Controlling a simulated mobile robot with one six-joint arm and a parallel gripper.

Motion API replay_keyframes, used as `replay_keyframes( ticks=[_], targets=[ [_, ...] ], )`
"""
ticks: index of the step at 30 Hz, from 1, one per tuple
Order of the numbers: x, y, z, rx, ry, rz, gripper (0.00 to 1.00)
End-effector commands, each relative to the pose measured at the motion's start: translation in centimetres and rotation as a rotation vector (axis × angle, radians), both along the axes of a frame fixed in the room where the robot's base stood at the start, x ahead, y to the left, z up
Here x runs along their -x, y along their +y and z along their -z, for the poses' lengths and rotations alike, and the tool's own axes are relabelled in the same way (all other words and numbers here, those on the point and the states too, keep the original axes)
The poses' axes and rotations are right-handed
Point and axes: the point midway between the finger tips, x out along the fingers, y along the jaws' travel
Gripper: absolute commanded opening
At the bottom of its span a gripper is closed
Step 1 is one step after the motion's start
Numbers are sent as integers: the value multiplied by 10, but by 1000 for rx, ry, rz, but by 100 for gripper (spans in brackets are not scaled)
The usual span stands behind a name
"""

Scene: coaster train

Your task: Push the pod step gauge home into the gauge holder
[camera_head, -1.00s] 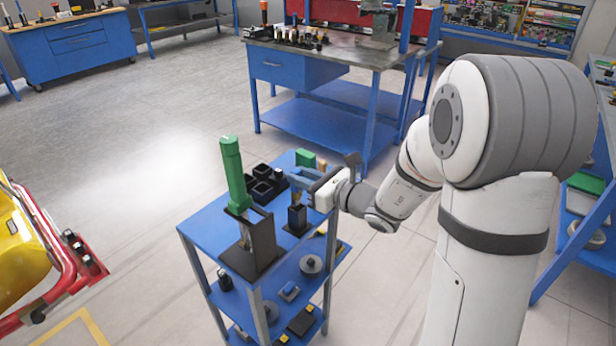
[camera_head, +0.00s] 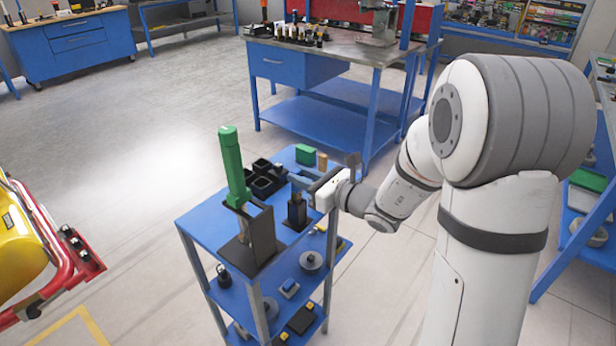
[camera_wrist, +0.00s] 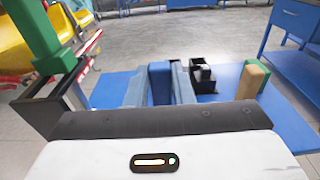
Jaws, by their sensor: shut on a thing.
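My gripper (camera_head: 298,180) is shut on a blue upright block, which I take as the pod step gauge (camera_wrist: 160,83); in the wrist view it stands between the two grey-blue fingers. In the head view the gripper is over the blue cart top, and its fingers hide most of the gauge. A small black upright block, probably the gauge holder (camera_head: 297,212), stands just below the fingers. Whether the gauge is seated in it cannot be told, as the wrist view hides its lower end.
A tall black stand (camera_head: 263,235) holding a green-handled tool (camera_head: 233,165) is at the cart's front left. Black open boxes (camera_head: 266,182), a green block (camera_head: 305,154) and a tan block (camera_head: 322,162) are behind. A workbench (camera_head: 330,58) stands beyond.

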Motion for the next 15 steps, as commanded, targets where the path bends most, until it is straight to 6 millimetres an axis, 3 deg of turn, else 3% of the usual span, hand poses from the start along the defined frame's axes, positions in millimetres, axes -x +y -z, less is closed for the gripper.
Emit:
replay_keyframes(
  ticks=[15],
  targets=[
    [0,0,11,-1,-1,0,0]
  ],
)
